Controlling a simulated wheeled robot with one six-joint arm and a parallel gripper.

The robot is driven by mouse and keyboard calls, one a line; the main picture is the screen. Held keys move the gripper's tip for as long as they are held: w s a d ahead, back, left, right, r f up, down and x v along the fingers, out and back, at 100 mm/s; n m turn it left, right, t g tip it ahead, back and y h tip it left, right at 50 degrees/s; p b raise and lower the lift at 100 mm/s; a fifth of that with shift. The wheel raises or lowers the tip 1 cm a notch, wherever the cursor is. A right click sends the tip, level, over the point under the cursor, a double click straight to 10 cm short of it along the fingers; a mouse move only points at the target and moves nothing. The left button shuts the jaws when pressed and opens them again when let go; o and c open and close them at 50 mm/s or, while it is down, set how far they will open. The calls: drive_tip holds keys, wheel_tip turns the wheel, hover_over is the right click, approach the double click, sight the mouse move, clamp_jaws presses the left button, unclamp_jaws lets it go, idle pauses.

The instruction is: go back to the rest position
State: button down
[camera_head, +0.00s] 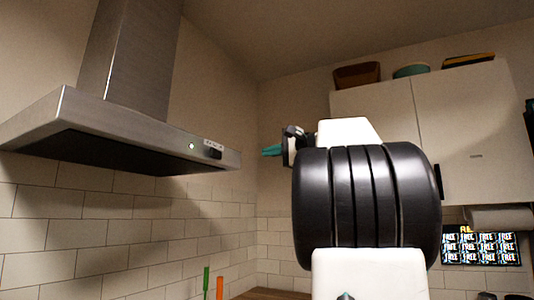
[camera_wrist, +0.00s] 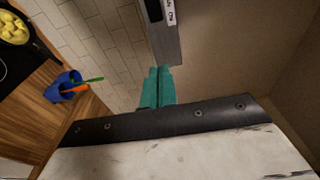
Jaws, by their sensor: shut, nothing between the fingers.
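The hood's edge also shows beyond the fingers in the wrist view (camera_wrist: 164,35). My arm hides part of the wall and cabinet in the head view.
White wall cabinets (camera_head: 470,120) hang at the right, with bowls on top. A paper roll (camera_head: 500,217) and a patterned panel (camera_head: 481,247) are below. In the wrist view, a blue holder (camera_wrist: 62,88) with utensils stands on the wooden counter (camera_wrist: 30,118), near a pan of yellow food (camera_wrist: 12,27).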

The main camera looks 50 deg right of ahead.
idle(0.4)
wheel_tip(320, 180, down, 14)
drive_tip(key=g, duration=0.4)
drive_tip(key=a+f+n+g+y, duration=0.1)
drive_tip(key=a+f+n+g, duration=0.35)
drive_tip(key=a+f, duration=0.95)
drive_tip(key=s+a+f+n+g, duration=0.4)
drive_tip(key=s+a+f+n, duration=0.2)
drive_tip(key=s+a+f, duration=0.3)
drive_tip(key=s+a+f+n+g+h, duration=0.1)
drive_tip(key=s+a+f+n+g, duration=0.3)
drive_tip(key=a+f, duration=1.1)
drive_tip(key=s+n, duration=0.3)
drive_tip(key=s, duration=0.1)
drive_tip(key=shift+s+a+f, duration=0.2)
drive_tip(key=shift+s+f, duration=0.15)
drive_tip(key=shift+s, duration=0.05)
